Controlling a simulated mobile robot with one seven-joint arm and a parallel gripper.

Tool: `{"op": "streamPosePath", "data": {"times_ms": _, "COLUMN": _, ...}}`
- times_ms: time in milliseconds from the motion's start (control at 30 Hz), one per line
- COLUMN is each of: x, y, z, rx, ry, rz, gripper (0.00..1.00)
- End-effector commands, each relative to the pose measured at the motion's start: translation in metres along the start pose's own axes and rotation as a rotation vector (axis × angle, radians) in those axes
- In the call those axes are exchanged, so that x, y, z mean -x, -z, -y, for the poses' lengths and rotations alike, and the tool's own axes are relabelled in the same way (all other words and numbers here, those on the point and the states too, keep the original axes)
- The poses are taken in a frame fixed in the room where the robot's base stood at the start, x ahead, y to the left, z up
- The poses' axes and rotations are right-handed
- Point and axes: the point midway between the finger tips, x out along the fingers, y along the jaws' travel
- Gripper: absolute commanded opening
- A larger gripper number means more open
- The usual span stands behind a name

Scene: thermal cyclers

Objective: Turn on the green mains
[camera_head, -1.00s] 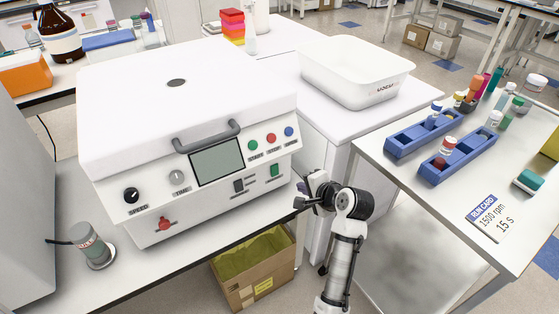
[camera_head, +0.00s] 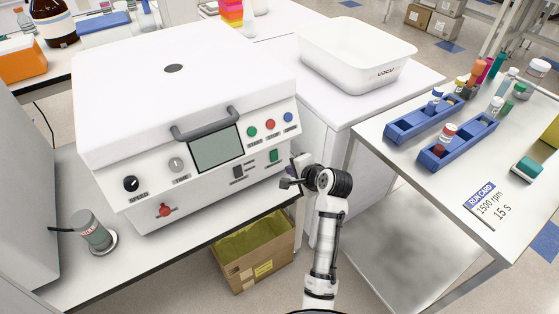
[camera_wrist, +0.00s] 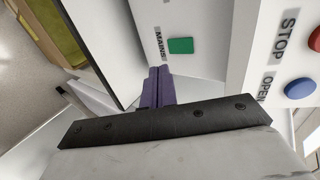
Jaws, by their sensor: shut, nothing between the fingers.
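The green mains switch (camera_head: 273,156) is on the lower right of the front panel of the white centrifuge-like machine (camera_head: 150,85). In the wrist view the green mains switch (camera_wrist: 180,46) lies just beyond the fingertips, beside the label MAINS. My gripper (camera_head: 288,183) is at the machine's right front corner, a little below and right of the switch. In the wrist view my gripper (camera_wrist: 160,72) shows purple fingers shut together and empty, pointing toward the switch with a small gap. The switch is fully visible; whether it is on cannot be told.
Green, red and blue buttons (camera_head: 270,124) sit above the switch. A handle (camera_head: 206,124) juts from the lid. A white tub (camera_head: 356,55) stands behind right. A table with blue racks (camera_head: 420,122) is at right. A cardboard box (camera_head: 255,258) is below.

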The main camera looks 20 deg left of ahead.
Motion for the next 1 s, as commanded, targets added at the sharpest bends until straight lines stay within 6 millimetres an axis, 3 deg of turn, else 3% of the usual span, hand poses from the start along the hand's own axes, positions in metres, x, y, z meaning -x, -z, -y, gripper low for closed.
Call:
{"op": "streamPosePath", "data": {"times_ms": 200, "x": -0.044, "y": 0.000, "z": 0.005, "rx": 0.004, "ry": -0.001, "rz": 0.001, "gripper": 0.00}}
{"op": "streamPosePath", "data": {"times_ms": 400, "x": -0.066, "y": 0.000, "z": 0.017, "rx": 0.003, "ry": 0.000, "rz": 0.000, "gripper": 0.00}}
{"op": "streamPosePath", "data": {"times_ms": 1000, "x": -0.081, "y": -0.001, "z": 0.015, "rx": 0.000, "ry": 0.043, "rz": 0.001, "gripper": 0.00}}
